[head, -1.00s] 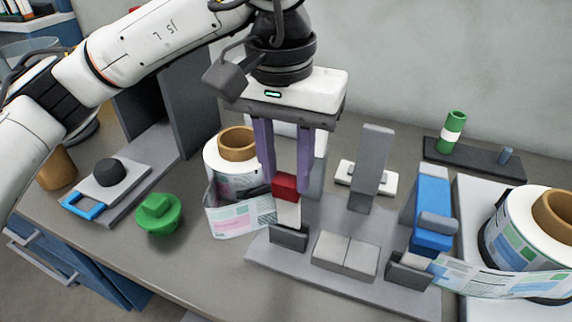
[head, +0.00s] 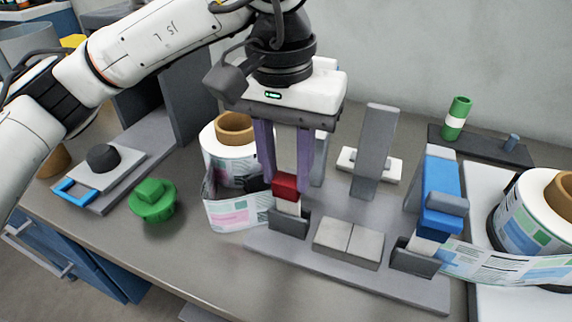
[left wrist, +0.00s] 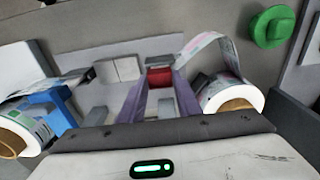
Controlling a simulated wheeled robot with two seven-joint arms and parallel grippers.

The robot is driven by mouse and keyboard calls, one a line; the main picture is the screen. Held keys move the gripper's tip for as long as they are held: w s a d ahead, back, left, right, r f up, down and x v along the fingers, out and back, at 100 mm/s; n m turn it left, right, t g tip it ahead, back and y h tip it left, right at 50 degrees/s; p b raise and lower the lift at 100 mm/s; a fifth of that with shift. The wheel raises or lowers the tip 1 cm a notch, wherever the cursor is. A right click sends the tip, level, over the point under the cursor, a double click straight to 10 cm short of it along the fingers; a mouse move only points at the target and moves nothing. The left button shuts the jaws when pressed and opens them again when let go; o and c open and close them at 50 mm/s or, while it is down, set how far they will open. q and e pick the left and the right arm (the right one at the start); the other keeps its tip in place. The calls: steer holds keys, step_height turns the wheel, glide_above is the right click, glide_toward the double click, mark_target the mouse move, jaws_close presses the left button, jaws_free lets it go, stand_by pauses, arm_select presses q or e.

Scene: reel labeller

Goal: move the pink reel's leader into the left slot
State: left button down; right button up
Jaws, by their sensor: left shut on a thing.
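The pink reel (head: 224,166) stands left of the fixture, a white roll with a brown core. Its leader (head: 238,214), a strip with pink print, loops round its front toward the left slot (head: 289,222). Its end beside the slot is partly hidden, so I cannot tell whether it is inside. My left gripper (head: 286,188) points down with its purple fingers on either side of a red block (head: 286,186) above the left slot. The left wrist view shows the red block (left wrist: 160,76) between the fingertips and the leader (left wrist: 205,45) beside them. My right gripper is not in view.
A blue clamp (head: 438,195) stands at the right slot (head: 414,260), with another label reel (head: 525,220) and its strip to the right. A grey post (head: 374,150) rises behind. A green knob (head: 152,200) sits at left. The front table strip is clear.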

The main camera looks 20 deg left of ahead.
arm_select(q)
steer(key=c, duration=1.2)
jaws_free()
steer(key=r, duration=0.3)
steer(key=r+p, duration=0.1)
steer(key=r, duration=0.6)
steer(key=shift+s+r, duration=0.15)
steer(key=shift+s, duration=0.2)
